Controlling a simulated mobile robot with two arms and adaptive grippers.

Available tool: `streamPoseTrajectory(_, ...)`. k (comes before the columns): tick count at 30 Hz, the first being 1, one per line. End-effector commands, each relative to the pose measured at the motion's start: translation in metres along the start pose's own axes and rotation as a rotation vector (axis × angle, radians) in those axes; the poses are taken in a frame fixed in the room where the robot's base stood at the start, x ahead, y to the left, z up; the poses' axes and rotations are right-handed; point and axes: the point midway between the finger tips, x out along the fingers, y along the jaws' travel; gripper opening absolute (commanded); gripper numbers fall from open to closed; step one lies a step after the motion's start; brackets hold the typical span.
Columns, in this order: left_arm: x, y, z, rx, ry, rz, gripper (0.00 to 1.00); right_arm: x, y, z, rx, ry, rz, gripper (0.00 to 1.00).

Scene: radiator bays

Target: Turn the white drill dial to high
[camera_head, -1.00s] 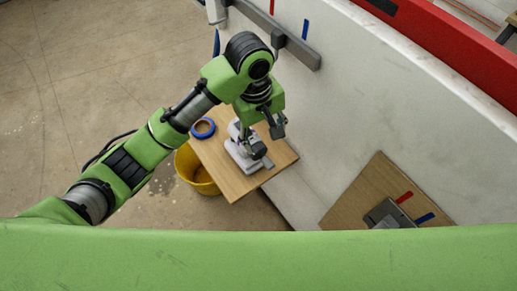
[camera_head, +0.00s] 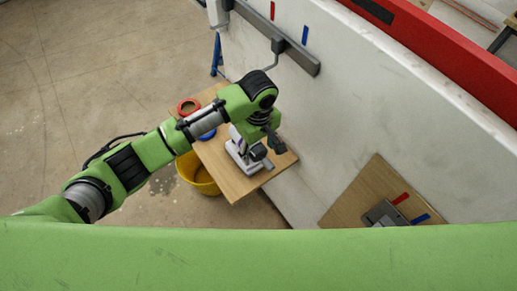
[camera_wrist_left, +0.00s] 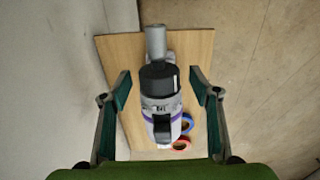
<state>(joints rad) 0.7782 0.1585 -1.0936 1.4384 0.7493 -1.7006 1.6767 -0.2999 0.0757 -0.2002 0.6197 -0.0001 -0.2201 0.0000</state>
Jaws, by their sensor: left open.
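The white drill (camera_head: 240,157) stands on a small wooden shelf board (camera_head: 232,183) against the wall. In the left wrist view the drill (camera_wrist_left: 161,135) is seen from above, with a black dial-like collar (camera_wrist_left: 158,78), a purple band and a grey tip pointing up the picture. My left gripper (camera_wrist_left: 161,88) is open, with one finger on each side of the drill and a gap to each. In the head view my left gripper (camera_head: 266,150) is over the drill and hides part of it. The dial's setting cannot be read. My right gripper is not in view.
A red tape roll (camera_head: 188,106) and a blue tape roll (camera_head: 207,134) lie on the board by the drill. A yellow bucket (camera_head: 196,173) stands below. The white wall (camera_head: 345,105) is close on the right. Another wooden board (camera_head: 362,194) holds a grey device.

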Motion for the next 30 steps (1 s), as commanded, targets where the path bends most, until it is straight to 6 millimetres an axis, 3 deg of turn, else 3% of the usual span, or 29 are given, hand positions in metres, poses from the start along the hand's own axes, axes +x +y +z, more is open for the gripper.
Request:
streamPoseTrajectory(6,0.016,0.0,0.0,0.001,0.0,0.001,0.56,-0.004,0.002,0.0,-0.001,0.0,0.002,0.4)
streamPoseTrajectory(14,0.017,0.0,0.0,0.002,0.0,0.001,0.56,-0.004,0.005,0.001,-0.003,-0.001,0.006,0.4)
streamPoseTrajectory(19,0.017,0.001,0.0,0.002,0.0,0.001,0.17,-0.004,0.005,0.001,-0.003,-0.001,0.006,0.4)
streamPoseTrajectory(30,0.017,0.003,0.0,-0.001,0.001,-0.083,0.17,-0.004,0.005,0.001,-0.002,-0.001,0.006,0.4)
